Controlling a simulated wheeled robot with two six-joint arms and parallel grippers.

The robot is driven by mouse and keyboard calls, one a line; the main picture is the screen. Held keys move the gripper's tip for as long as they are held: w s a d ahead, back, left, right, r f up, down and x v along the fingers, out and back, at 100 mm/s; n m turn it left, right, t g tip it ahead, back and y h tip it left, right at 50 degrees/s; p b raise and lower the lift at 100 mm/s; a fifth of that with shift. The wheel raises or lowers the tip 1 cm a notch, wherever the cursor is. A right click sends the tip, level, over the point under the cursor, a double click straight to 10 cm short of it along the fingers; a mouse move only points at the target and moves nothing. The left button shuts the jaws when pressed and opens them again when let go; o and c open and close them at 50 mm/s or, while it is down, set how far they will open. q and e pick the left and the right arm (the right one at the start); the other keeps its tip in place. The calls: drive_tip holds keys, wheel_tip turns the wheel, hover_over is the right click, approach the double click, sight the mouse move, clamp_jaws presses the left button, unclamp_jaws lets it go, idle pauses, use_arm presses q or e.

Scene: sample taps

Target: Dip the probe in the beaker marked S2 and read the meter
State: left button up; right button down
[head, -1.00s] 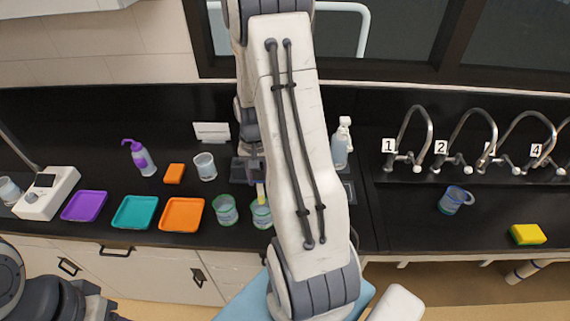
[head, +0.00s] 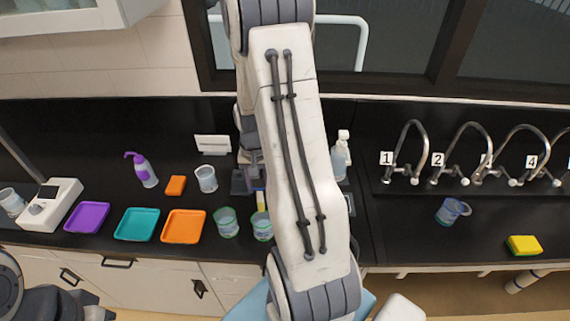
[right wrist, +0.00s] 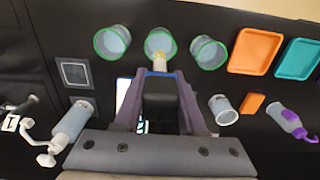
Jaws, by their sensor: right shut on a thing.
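My right gripper (head: 256,183) is shut on the probe, whose yellow part (head: 261,200) points at a green-rimmed beaker (head: 262,226). In the right wrist view the gripper (right wrist: 160,78) holds the yellow probe (right wrist: 160,62) over the middle green-rimmed beaker (right wrist: 157,36); I cannot tell if the tip is inside. Another green-rimmed beaker (head: 226,223) stands to its left, and a third shows in the right wrist view (right wrist: 111,42). No S2 mark is legible. A white meter-like box (head: 49,205) with a dark screen stands far left; its reading is unreadable. My left gripper is not visible.
Purple (head: 87,217), teal (head: 137,224) and orange trays (head: 183,226) lie left of the beakers. A purple-topped bottle (head: 145,172), orange block (head: 175,185), clear cup (head: 206,179) and pump bottle (head: 340,158) stand behind. Several taps, a blue cup (head: 452,211) and a yellow sponge (head: 523,245) are right.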

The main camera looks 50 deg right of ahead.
drive_tip(key=shift+r, duration=0.1)
wheel_tip(320, 180, up, 5)
drive_tip(key=p, duration=0.4)
drive_tip(key=shift+r+p, duration=0.75)
drive_tip(key=shift+r, duration=1.15)
